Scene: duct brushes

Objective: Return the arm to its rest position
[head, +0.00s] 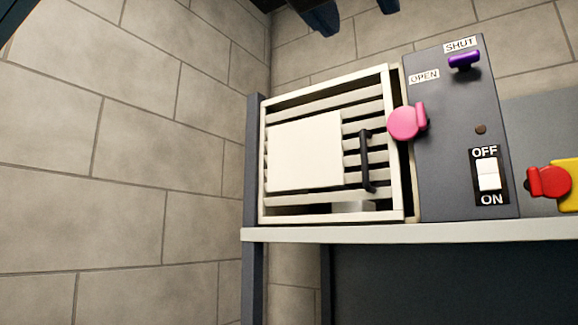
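Neither of my grippers can be made out in the head view. Dark blue parts cut off by the top edge look like pieces of my own arms, but no fingertips can be told.
A slatted white grille (325,217) with a black handle (366,160) stands on a pale shelf (400,233). A pink knob (405,122) overlaps its right edge. A grey panel (450,130) carries a purple knob (464,61) below SHUT and a white switch (488,175). A red knob (548,182) is right.

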